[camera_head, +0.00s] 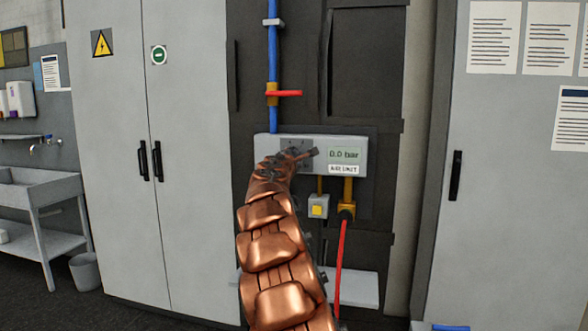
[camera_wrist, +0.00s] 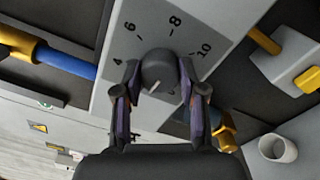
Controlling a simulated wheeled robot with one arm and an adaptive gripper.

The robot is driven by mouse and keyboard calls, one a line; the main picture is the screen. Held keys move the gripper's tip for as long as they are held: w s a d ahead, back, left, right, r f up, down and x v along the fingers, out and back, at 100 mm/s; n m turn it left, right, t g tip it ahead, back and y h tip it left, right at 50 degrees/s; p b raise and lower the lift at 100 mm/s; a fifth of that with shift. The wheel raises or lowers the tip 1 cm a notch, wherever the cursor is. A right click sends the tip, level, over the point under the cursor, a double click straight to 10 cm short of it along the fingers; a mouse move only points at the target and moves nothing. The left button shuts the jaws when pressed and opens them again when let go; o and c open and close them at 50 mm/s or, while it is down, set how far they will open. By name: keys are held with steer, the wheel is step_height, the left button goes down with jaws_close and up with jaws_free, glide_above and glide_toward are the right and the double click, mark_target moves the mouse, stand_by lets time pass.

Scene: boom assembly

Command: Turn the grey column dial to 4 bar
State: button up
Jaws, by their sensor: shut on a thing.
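The grey dial (camera_wrist: 158,66) is a round dark knob on a light grey panel (camera_wrist: 100,98), with the numbers 4, 6, 8 and 10 around it. A short pale mark on the knob points down and to the left, away from the visible 4. My gripper (camera_wrist: 158,78) has one finger on each side of the knob and is shut on it. In the head view my gripper (camera_head: 297,154) is at the left part of the pressure unit (camera_head: 360,150) and hides the dial. The unit's green display (camera_head: 344,154) reads 0.0 bar.
A blue pipe (camera_head: 273,55) with a red valve handle (camera_head: 287,93) runs above the unit. Below it are a yellow button box (camera_head: 318,207) and a red hose (camera_head: 341,262). Grey cabinets (camera_head: 190,120) stand on both sides.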

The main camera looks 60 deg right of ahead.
steer(key=shift+f+m+b, duration=0.15)
steer(key=shift+m+b, duration=4.1)
steer(key=shift+m, duration=1.55)
steer(key=o, duration=1.1)
steer(key=shift+o, duration=0.2)
steer(key=shift+a, duration=0.1)
